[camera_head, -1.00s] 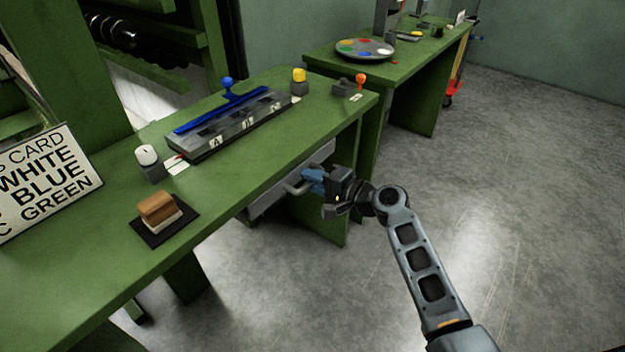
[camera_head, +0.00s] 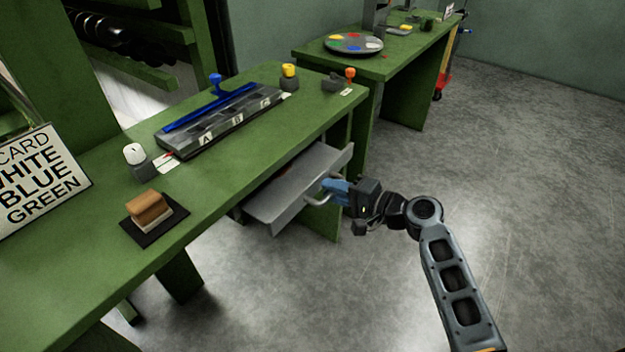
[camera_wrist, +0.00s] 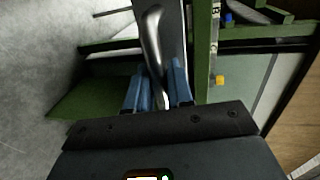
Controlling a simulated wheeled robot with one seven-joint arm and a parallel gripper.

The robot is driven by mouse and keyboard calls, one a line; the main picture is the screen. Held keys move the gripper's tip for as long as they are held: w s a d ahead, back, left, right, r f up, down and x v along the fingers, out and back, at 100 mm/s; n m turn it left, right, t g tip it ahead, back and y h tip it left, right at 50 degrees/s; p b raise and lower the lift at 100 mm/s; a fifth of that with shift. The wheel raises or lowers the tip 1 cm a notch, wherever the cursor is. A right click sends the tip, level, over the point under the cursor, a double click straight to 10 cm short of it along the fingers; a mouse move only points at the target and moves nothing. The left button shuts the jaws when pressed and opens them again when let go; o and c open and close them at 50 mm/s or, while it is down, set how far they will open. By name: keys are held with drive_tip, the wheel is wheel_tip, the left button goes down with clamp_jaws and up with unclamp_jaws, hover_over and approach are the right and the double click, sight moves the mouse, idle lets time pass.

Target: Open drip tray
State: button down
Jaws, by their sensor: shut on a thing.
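The drip tray (camera_head: 277,199) is a grey drawer under the near green bench. It stands pulled partway out, with its inside showing. Its metal handle (camera_head: 317,197) is on the front face, and the handle also shows in the wrist view (camera_wrist: 153,40). My gripper (camera_head: 329,190) has blue fingers and is shut on the handle. In the wrist view the two blue fingers (camera_wrist: 160,88) stand on either side of the handle's lower end. Part of the handle is hidden by the fingers.
On the near bench (camera_head: 75,245) are a grey block with a blue bar (camera_head: 213,105), a brown brush on a dark pad (camera_head: 150,208), a white knob (camera_head: 134,153), a yellow knob (camera_head: 289,71) and a card sign (camera_head: 42,172). A second bench (camera_head: 405,62) stands behind. The floor at right is clear.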

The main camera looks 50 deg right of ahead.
drive_tip(key=f+v, duration=0.2)
drive_tip(key=v, duration=0.8)
drive_tip(key=shift+s+b, duration=0.3)
drive_tip(key=shift+s, duration=0.25)
drive_tip(key=c, duration=1.2)
unclamp_jaws()
drive_tip(key=v, duration=0.7)
drive_tip(key=shift+s+b, duration=0.3)
drive_tip(key=shift+s, duration=0.1)
